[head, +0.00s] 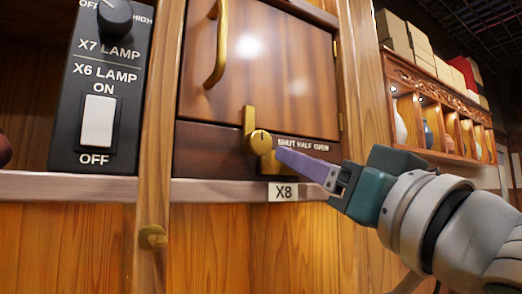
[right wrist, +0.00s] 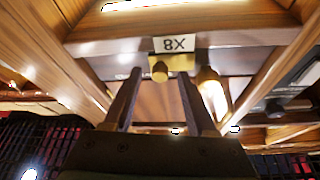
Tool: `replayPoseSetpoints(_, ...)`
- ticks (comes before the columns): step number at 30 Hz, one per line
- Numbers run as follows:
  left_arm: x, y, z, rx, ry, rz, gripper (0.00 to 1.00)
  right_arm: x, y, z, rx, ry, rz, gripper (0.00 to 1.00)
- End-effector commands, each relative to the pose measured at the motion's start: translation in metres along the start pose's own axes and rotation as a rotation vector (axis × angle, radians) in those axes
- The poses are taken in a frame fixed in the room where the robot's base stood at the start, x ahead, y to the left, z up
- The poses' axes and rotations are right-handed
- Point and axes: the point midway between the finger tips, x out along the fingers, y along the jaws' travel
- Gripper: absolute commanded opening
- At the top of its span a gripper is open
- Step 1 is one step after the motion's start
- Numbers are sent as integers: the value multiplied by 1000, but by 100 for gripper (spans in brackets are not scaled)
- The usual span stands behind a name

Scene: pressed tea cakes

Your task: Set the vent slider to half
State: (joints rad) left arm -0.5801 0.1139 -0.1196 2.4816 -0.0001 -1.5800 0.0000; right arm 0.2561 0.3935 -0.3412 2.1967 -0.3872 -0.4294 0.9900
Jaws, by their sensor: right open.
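The vent slider is a brass plate (head: 268,164) with a small brass knob (right wrist: 159,71), set in the dark strip below a wooden cabinet door. It sits at the left, SHUT end of the printed SHUT HALF OPEN label (head: 303,145). My right gripper (head: 282,153) reaches in from the right, its fingertips close to the slider and hiding part of it. In the right wrist view the gripper (right wrist: 159,76) is open, and the knob shows between the fingertips. I cannot tell whether they touch it. My left gripper is not identifiable in view.
A round brass latch (head: 260,141) stands just left of the slider; it also shows in the wrist view (right wrist: 208,82). A ledge with an X8 tag (head: 283,192) runs below. A black lamp switch panel (head: 99,90) is at left. The door has a brass handle (head: 218,45).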

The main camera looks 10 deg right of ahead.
Motion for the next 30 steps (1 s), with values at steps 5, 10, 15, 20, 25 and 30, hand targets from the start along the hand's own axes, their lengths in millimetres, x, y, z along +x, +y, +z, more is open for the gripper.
replayPoseSetpoints(5,-2,-1,0,5,-1,-4,50,5,0,1,0,-1,0,57)
replayPoseSetpoints(10,-2,-2,0,9,-2,-6,50,4,0,1,0,-1,0,57)
replayPoseSetpoints(15,-2,-2,0,10,-2,-7,50,4,0,1,0,0,0,39)
replayPoseSetpoints(20,-2,-2,0,10,-3,-7,50,4,0,1,0,0,0,21)
replayPoseSetpoints(25,-2,-2,0,9,-3,-7,50,4,0,1,0,0,0,2)
replayPoseSetpoints(30,-2,-2,0,7,-3,-5,50,4,0,1,0,0,0,0)
